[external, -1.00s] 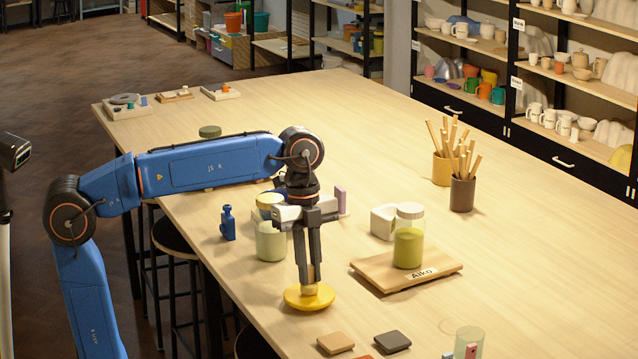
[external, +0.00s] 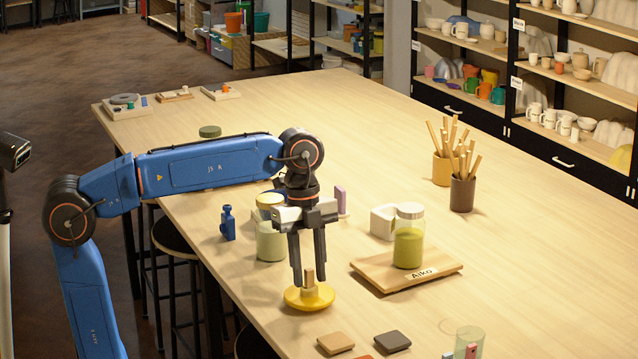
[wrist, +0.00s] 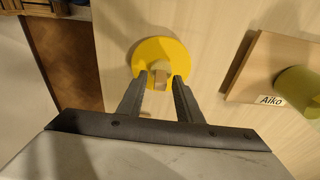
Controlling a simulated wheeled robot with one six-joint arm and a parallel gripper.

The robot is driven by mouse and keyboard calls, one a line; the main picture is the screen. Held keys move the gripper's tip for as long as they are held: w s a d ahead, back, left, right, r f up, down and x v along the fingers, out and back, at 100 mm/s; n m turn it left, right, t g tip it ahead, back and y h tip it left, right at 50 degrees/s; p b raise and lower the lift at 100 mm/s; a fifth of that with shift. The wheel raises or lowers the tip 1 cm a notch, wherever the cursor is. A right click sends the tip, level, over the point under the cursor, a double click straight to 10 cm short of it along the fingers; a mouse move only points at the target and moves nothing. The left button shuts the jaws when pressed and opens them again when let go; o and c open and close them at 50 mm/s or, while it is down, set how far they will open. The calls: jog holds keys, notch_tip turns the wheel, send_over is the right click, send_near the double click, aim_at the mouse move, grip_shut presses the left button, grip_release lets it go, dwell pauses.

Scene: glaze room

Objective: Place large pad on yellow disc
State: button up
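The yellow disc (external: 309,300) lies on the table near its front edge, and it shows round in the wrist view (wrist: 172,50). A small tan block (external: 309,277) stands on the middle of the disc; it also shows in the wrist view (wrist: 159,74). I cannot tell for sure whether this block is the large pad. My gripper (external: 309,282) is open and points down over the disc. Its fingertips are apart, one on each side of the block, with a gap showing.
A tan square pad (external: 335,343) and a dark square pad (external: 392,341) lie in front of the disc. A jar of green glaze (external: 408,248) stands on a wooden board (external: 372,273) to the right. A pale jar (external: 270,245) and blue bottle (external: 228,223) are behind.

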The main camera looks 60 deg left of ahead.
notch_tip(320, 180, up, 12)
jog(key=a, duration=0.2)
jog(key=shift+f, duration=0.25)
dwell(0.4)
